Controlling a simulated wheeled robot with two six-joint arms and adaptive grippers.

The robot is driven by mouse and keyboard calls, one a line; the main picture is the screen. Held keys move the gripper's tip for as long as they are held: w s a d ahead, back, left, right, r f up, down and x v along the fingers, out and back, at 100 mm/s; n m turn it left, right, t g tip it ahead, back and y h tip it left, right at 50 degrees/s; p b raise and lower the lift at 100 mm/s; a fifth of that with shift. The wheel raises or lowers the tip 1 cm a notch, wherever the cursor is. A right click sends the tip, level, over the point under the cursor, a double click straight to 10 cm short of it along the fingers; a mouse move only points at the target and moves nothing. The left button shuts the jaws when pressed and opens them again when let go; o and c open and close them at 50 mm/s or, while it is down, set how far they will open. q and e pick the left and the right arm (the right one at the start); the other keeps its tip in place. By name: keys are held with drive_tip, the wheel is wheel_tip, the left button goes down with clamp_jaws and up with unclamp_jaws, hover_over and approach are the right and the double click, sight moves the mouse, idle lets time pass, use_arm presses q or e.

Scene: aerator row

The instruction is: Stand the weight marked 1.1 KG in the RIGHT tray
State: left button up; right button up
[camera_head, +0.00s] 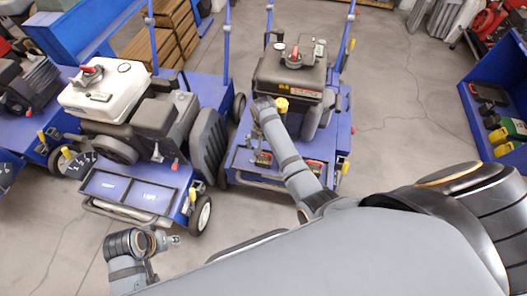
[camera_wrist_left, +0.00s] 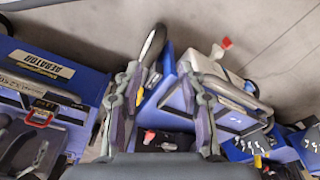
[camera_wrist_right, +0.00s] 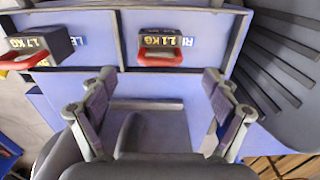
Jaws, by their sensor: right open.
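The black weight marked 1.1 KG (camera_wrist_right: 161,46) has a red handle. In the right wrist view it is in the tray labelled RI (camera_wrist_right: 205,52), covering part of the label. I cannot tell for sure whether it stands or lies. The black weight marked 1.7 KG (camera_wrist_right: 45,45) is at the outer edge of the tray labelled LE (camera_wrist_right: 95,55), its red handle outward. My right gripper (camera_wrist_right: 155,80) is open and empty, close to the trays and apart from both weights. My left gripper (camera_head: 172,240) is low in the head view; the left wrist view shows its fingers (camera_wrist_left: 163,75) open and empty.
The blue aerator (camera_head: 235,170) carries the trays and a dark engine (camera_head: 290,70). Another aerator with a white tank (camera_head: 103,85) stands close on the left. A blue shelf (camera_head: 475,115) is at the right. Grey floor (camera_head: 395,110) is clear between.

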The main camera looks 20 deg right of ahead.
drive_tip(key=shift+r, duration=1.3)
use_arm(q)
drive_tip(key=shift+w+a+f, duration=0.1)
drive_tip(key=shift+a+f, duration=0.2)
drive_tip(key=shift+f, duration=0.35)
use_arm(e)
drive_tip(key=s+d+f+n, duration=0.1)
drive_tip(key=s+d+n, duration=0.1)
drive_tip(key=s, duration=0.8)
drive_tip(key=s+d+f+n+t, duration=0.1)
drive_tip(key=s+d+n, duration=0.2)
drive_tip(key=s, duration=0.8)
drive_tip(key=shift+d+n, duration=0.15)
drive_tip(key=shift+n, duration=1.05)
use_arm(q)
drive_tip(key=shift+p, duration=0.45)
use_arm(e)
drive_tip(key=shift+r, duration=0.1)
